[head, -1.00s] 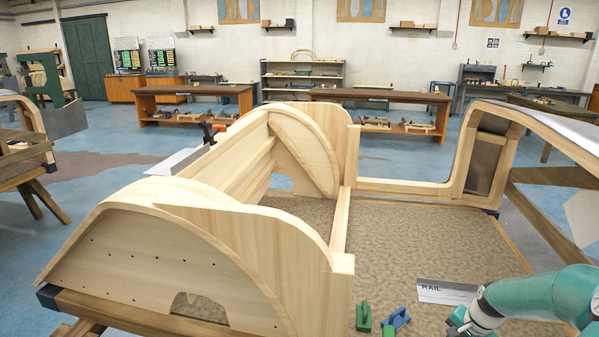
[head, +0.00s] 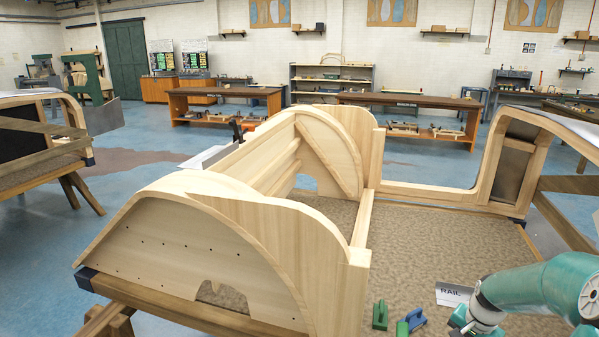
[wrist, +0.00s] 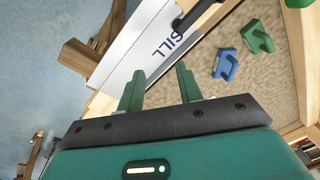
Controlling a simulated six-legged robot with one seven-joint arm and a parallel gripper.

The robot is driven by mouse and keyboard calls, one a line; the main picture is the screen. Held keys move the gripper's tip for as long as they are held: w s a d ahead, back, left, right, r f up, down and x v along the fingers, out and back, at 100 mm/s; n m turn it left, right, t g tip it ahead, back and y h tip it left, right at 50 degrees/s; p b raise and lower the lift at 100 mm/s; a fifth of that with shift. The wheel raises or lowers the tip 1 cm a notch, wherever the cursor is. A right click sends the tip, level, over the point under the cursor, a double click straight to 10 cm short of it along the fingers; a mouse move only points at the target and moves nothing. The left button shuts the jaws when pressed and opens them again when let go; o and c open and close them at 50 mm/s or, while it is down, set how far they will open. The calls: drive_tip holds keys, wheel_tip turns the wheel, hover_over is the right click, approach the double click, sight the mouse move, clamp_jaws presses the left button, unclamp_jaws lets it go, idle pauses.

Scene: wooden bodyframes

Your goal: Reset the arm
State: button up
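My teal arm (head: 545,290) enters the head view at the lower right and reaches down and left over the speckled work surface. Its fingertips cannot be made out there. In the wrist view my gripper (wrist: 159,86) shows two green fingers standing apart with nothing held between them. Beyond them is a white plate marked SILL (wrist: 150,45), apart from the fingers as far as I can tell. A blue piece (wrist: 226,65) and a green piece (wrist: 258,37) lie to the right in that view.
The pale wooden bodyframe (head: 215,235) fills the middle left. A RAIL card (head: 452,295) stands beside my arm. Small green (head: 380,315) and blue (head: 415,319) pieces sit between arm and frame. Workbenches (head: 408,100) stand farther back, with open blue floor before them.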

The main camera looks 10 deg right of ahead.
drive_tip(key=w+a+r+n+h, duration=0.1)
drive_tip(key=w+a+r+n, duration=0.25)
drive_tip(key=a+r, duration=0.55)
drive_tip(key=s+a+r+n+t, duration=0.1)
drive_tip(key=s+a+r+n, duration=0.2)
drive_tip(key=a, duration=0.6)
drive_tip(key=s+a+r+n+t, duration=0.1)
drive_tip(key=s+a+r+n, duration=0.2)
drive_tip(key=a, duration=0.6)
drive_tip(key=s+a+r+n+t+y, duration=0.1)
drive_tip(key=s+a+r+n+t, duration=0.1)
drive_tip(key=s+a+r, duration=0.3)
drive_tip(key=a+r+n, duration=0.1)
drive_tip(key=a+r, duration=0.1)
drive_tip(key=a, duration=0.2)
drive_tip(key=shift+a+r, duration=0.1)
drive_tip(key=shift+r, duration=0.05)
